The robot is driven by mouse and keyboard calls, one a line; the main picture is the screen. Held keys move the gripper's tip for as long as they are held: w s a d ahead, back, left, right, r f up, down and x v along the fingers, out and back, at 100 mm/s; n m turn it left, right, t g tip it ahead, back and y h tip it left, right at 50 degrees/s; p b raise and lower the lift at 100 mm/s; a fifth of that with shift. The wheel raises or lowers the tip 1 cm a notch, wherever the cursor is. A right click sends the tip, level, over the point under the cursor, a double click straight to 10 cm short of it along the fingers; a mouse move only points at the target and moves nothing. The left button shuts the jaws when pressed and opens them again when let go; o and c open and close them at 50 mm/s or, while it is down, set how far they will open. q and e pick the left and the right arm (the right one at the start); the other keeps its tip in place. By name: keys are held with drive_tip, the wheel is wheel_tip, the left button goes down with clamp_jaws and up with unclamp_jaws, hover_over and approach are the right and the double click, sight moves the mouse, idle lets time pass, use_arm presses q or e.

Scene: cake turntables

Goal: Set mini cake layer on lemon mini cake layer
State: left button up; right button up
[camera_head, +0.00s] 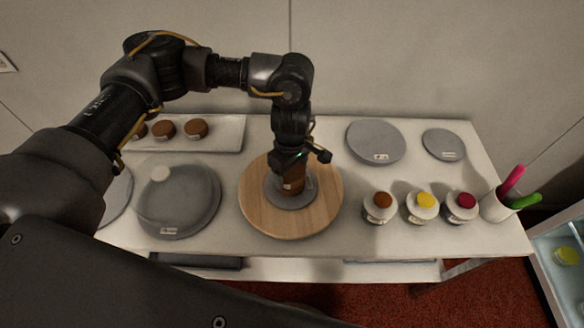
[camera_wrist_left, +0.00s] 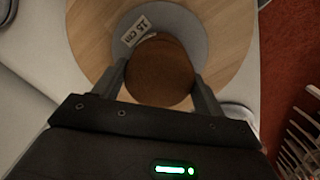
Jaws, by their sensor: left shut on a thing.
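My left gripper (camera_head: 291,176) points down over the round wooden turntable (camera_head: 253,213) and is shut on a brown mini cake layer (camera_head: 292,187). In the left wrist view the layer (camera_wrist_left: 160,70) sits between the two fingers of the gripper (camera_wrist_left: 160,85), its round brown top facing the camera. It is above the grey disc (camera_head: 290,202) on the turntable. A lemon mini cake layer cannot be made out; the held layer and gripper cover the middle of the disc. I cannot tell whether the held layer touches anything beneath. My right gripper is not in view.
A white tray (camera_head: 224,133) with several brown cake layers (camera_head: 196,128) lies back left. A grey stand (camera_head: 188,205) is left of the turntable. Brown, yellow and red-topped jars (camera_head: 425,207) and a cup of coloured tools (camera_head: 495,207) stand right. Grey discs (camera_head: 376,140) lie at back right.

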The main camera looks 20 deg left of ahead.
sight(292, 171)
use_arm(q)
drive_tip(key=shift+f, duration=0.1)
drive_tip(key=shift+f+b, duration=0.15)
drive_tip(key=shift+b, duration=0.15)
drive_tip(key=o, duration=1)
drive_tip(key=shift+c, duration=0.2)
drive_tip(key=shift+r, duration=0.2)
drive_tip(key=shift+r+p, duration=0.25)
drive_tip(key=shift+p, duration=0.15)
wheel_tip(292, 171, up, 12)
drive_tip(key=b, duration=0.3)
drive_tip(key=shift+f, duration=0.15)
drive_tip(key=shift+d, duration=0.1)
